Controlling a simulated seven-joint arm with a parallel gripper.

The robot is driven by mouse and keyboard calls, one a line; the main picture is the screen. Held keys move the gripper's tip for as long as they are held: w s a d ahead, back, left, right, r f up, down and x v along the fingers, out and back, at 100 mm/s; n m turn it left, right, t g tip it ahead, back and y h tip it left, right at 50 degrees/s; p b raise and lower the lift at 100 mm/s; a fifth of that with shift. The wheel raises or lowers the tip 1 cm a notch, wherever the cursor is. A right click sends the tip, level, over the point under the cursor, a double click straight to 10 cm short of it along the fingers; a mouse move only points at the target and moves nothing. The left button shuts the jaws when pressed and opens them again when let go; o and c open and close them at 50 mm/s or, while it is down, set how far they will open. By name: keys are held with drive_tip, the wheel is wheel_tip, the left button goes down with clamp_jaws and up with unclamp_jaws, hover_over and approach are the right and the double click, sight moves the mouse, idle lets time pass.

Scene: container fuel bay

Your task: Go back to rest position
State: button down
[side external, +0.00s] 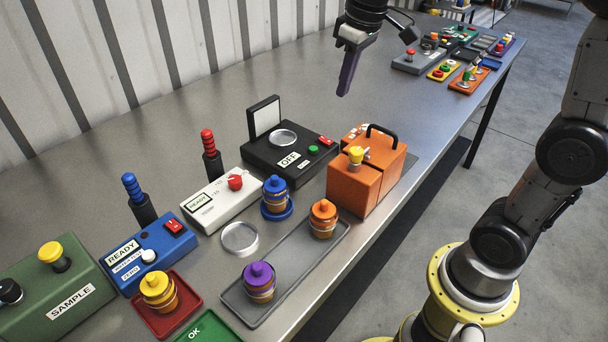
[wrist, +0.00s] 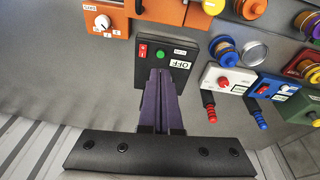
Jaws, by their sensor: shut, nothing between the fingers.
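My gripper (side external: 345,82) hangs above the metal table near its back edge, in the upper middle of the side view. Its two dark fingers are together with nothing between them. In the wrist view the closed fingers (wrist: 160,115) point at the black box labelled OFF (wrist: 165,60). In the side view that black box (side external: 290,150) stands below and to the left of my gripper, with its lid raised. My gripper is clear of everything on the table.
An orange box with a handle (side external: 368,180) stands right of the black box. Jars in several colours, a grey tray (side external: 290,255), a white READY box (side external: 220,199), a blue box (side external: 150,255) and a green SAMPLE box (side external: 50,295) fill the near table. Small panels (side external: 465,60) sit at the far end.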

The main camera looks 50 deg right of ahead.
drive_tip(key=s+a+f+t, duration=0.1)
drive_tip(key=s+a+f, duration=0.1)
drive_tip(key=s, duration=0.7)
drive_tip(key=s+a+f+t, duration=0.2)
drive_tip(key=s+f, duration=0.1)
drive_tip(key=s, duration=0.7)
drive_tip(key=shift+s+a+m, duration=0.3)
drive_tip(key=shift+f, duration=0.1)
